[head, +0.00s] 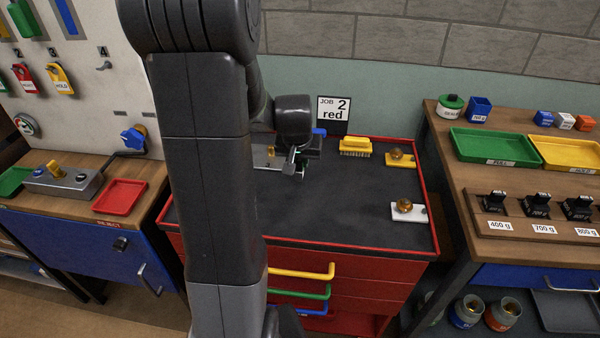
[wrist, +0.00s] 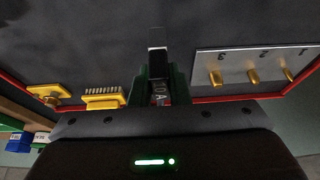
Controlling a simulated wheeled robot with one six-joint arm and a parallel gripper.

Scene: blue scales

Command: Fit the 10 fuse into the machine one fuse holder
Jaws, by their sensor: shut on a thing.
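In the wrist view my gripper (wrist: 157,80) is shut on a narrow piece, the fuse (wrist: 157,92), with part of a label that seems to read "0A". A pale plate (wrist: 235,62) with brass upright pieces and numbers, one of them 3, lies to the right in the wrist view. It looks like the fuse holder plate and partly shows in the head view (head: 262,160). The fuse is apart from the brass pieces.
A yellow brush (head: 355,147) and yellow (head: 405,160) and white (head: 420,215) plates with brass knobs lie on the cabinet's right side. A red rim (head: 427,195) edges the top. A "JOB 2 red" card (head: 333,112) stands behind. The middle front is clear.

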